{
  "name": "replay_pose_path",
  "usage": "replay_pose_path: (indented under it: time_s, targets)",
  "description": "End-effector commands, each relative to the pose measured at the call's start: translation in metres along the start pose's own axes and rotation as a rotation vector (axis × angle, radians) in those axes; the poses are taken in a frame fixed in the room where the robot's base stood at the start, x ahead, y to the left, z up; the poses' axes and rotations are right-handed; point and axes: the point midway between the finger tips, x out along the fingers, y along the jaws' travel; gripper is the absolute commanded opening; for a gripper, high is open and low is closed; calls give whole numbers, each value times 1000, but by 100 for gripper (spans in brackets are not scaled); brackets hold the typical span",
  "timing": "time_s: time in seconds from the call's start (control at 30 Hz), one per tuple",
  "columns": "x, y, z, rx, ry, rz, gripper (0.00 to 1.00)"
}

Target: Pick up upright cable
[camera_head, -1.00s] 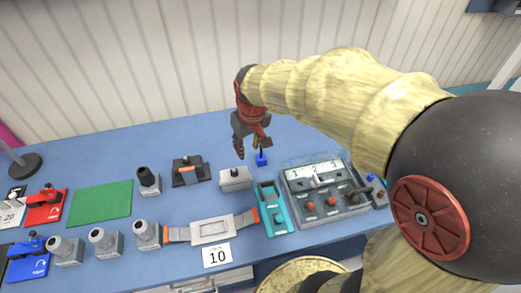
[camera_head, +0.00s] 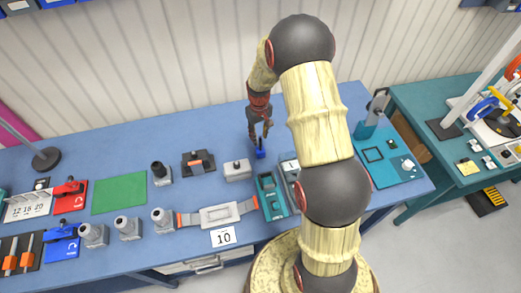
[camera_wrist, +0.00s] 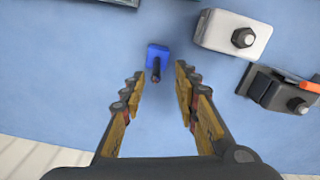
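The upright cable is a short dark stub (camera_wrist: 156,72) standing in a small blue block (camera_wrist: 157,55), seen in the wrist view just beyond my fingertips. In the head view the blue block (camera_head: 261,154) sits on the blue table, and my gripper hides most of the stub. My gripper (camera_wrist: 158,78) is open, pointing down toward the block, with one finger on each side of the stub in the wrist view. Nothing is held. In the head view my gripper (camera_head: 260,134) is directly over the block. I cannot tell whether the fingers touch the stub.
A grey block with a dark knob (camera_head: 236,170) and a teal fixture (camera_head: 271,195) are close by. A black fixture with an orange part (camera_head: 198,163) is farther left. My arm covers part of the switch panel (camera_head: 290,170). The table behind the block is clear.

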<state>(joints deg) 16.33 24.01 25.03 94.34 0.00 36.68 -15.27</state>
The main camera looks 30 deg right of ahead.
Motion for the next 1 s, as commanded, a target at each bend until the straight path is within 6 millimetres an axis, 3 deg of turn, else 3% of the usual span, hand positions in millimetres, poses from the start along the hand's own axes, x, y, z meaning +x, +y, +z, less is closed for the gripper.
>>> replay_pose_path:
  time_s: [0.37, 0.7, 1.0]
  targets:
    - [32, 1, 1, 0, -1, 0, 31]
    - [74, 5, 2, 0, -1, 0, 31]
    - [78, 6, 1, 0, 1, 0, 30]
